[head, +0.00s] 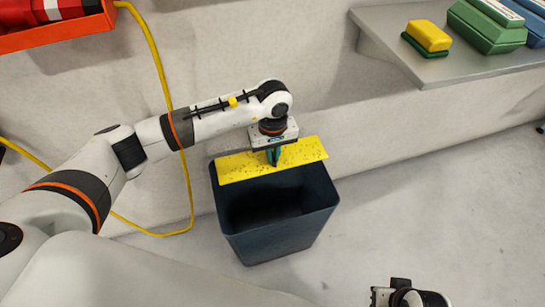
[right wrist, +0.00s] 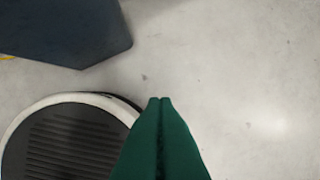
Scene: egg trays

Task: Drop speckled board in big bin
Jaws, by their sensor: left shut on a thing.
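The speckled board (head: 235,167) is a flat yellow strip with dark specks. My left gripper (head: 273,156) is shut on it near its middle and holds it over the back rim of the big bin (head: 275,243). The bin is dark blue-grey, open at the top, and its visible inside looks empty. I cannot tell whether the board touches the rim. In the right wrist view the bin's side (right wrist: 65,35) shows at the upper left. My right gripper (right wrist: 160,101) has its green fingers together with nothing between them, away from the bin.
A grey shelf (head: 385,35) at the upper right holds a yellow and green block (head: 428,36) and green and blue cases (head: 487,24). An orange tray (head: 60,33) is at the upper left. A yellow cable (head: 187,190) hangs left of the bin.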

